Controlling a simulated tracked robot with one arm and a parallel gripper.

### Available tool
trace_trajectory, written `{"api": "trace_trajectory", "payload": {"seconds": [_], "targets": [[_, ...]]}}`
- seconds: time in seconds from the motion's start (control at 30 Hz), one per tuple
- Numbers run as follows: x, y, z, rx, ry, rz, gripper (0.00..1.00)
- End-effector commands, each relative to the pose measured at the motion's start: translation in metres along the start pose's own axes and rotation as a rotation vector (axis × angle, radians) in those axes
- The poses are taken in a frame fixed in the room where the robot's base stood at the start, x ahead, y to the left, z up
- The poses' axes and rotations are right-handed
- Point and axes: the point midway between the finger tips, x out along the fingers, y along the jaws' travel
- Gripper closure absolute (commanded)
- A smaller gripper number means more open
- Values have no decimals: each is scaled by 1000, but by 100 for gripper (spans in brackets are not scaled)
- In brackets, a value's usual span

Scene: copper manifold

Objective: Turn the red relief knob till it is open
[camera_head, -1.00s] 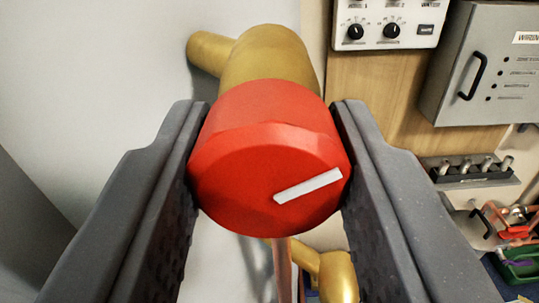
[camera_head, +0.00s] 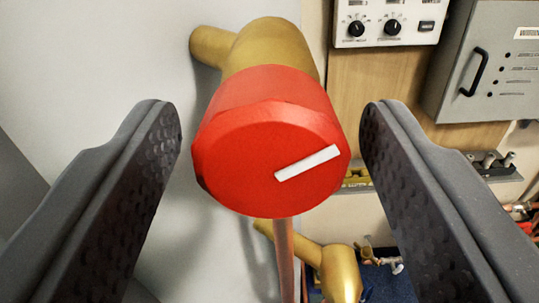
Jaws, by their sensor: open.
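The red relief knob (camera_head: 268,140) sits mid-view on the end of a brass valve body (camera_head: 270,48). A white pointer line (camera_head: 308,163) on its face runs from near the centre out to the right and slightly up. My gripper (camera_head: 272,125) is open, with one finger on each side of the knob. There is a clear gap between each finger and the knob, so neither touches it. The knob hides part of the brass body behind it.
A copper pipe (camera_head: 284,262) runs down below the knob, beside a lower brass fitting (camera_head: 340,273). A pale wall panel (camera_head: 100,60) is at left. A control box with black dials (camera_head: 385,22) and a grey cabinet (camera_head: 490,70) are at upper right.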

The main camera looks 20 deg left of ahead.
Motion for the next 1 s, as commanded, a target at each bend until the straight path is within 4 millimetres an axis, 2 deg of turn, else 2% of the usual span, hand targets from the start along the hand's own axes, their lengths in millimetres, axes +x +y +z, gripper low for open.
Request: {"api": "trace_trajectory", "payload": {"seconds": [0.8,1.0], "targets": [[-103,0,0,0,0,0,44],[-123,0,0,0,1,0,44]]}}
